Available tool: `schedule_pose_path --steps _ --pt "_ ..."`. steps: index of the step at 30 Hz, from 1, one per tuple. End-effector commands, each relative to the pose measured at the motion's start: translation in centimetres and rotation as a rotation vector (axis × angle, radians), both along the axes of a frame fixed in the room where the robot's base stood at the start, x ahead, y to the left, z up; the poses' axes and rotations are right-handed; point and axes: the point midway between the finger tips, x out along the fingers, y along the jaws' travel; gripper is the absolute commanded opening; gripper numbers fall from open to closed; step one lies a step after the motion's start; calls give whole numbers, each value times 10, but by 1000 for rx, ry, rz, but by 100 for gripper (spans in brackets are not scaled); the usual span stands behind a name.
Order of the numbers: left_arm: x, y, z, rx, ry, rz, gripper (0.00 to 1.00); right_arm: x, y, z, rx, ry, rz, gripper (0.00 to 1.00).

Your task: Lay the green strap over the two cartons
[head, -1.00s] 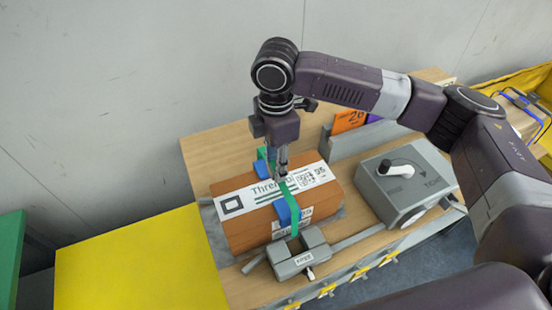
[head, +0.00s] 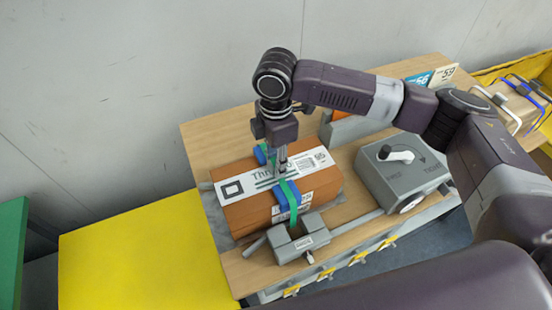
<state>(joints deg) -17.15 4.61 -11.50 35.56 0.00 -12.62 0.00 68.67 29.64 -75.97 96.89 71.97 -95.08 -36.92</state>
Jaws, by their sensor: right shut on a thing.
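The brown carton block (head: 252,213) lies on the wooden bench with a white printed label on top; I cannot tell where one carton ends and the other begins. The green strap (head: 292,205) runs across its top and hangs down the front, towards the grey clamp. Blue pads (head: 281,198) sit under it at the front edge, and more blue and green shows at the back edge. My right gripper (head: 283,166) points down over the carton top, shut on the strap. Its fingertips partly hide the strap. My left gripper is not in view.
A grey clamp block (head: 299,246) stands right in front of the carton. A grey box with a dial (head: 402,172) stands to the right. A yellow surface (head: 140,262) lies at the left, and a yellow bin with cartons (head: 513,103) is at the far right.

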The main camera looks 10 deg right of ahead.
Motion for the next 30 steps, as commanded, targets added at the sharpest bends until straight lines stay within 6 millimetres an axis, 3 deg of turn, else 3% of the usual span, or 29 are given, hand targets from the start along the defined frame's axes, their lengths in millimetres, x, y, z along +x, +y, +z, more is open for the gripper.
schedule_pose_path --steps 1,2,7,15,19,30 --pt "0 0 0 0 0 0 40 0 0 0 0 0 0 0" --pt "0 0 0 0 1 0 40 0 0 0 0 0 0 31" --pt "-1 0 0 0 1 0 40 0 0 0 0 0 0 48" --pt "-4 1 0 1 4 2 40 0 0 1 0 0 0 48" --pt "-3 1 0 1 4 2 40 0 0 11 1 0 0 48" --pt "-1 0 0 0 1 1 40 1 0 86 1 -3 0 48"
